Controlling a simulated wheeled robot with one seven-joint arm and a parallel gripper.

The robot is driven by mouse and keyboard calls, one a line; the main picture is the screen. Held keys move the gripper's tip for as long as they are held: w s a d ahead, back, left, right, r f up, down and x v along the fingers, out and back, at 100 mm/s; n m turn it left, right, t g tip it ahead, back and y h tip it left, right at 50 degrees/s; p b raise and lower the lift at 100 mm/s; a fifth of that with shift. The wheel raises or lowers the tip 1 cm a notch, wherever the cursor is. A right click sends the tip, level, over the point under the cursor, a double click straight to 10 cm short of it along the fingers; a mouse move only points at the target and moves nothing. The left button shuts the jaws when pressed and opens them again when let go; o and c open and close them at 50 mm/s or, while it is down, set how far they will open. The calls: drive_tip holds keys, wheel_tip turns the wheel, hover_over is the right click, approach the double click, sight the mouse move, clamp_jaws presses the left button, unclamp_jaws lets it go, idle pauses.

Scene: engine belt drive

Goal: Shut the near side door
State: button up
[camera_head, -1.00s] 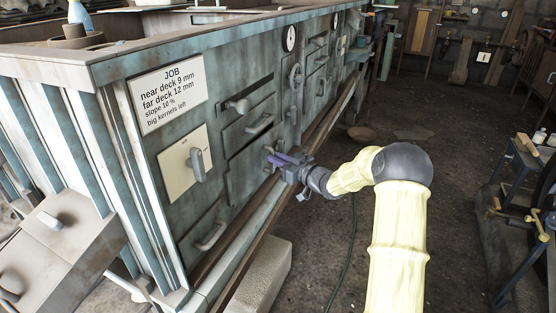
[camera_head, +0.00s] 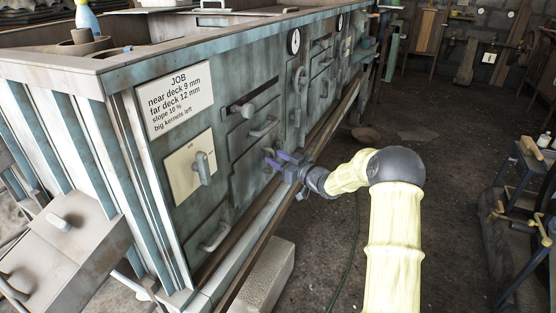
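The grey-green side of the machine runs away from me and carries several door panels with handles. The panel beside my gripper, a flat door (camera_head: 246,172), has a bar handle (camera_head: 264,128) at its top and looks nearly flush with the side; I cannot tell if it is fully shut.
A JOB sign (camera_head: 175,96) and a cream plate with a lever (camera_head: 203,168) are on the machine's near end. A lower handle (camera_head: 214,237) sits below. A stone block (camera_head: 262,278) lies by the base. Floor to the right is open; a bench stands at far right.

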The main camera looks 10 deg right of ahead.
drive_tip(key=shift+s, duration=0.15)
drive_tip(key=p+v, duration=0.4)
drive_tip(key=v, duration=1.3)
drive_tip(key=shift+d, duration=0.15)
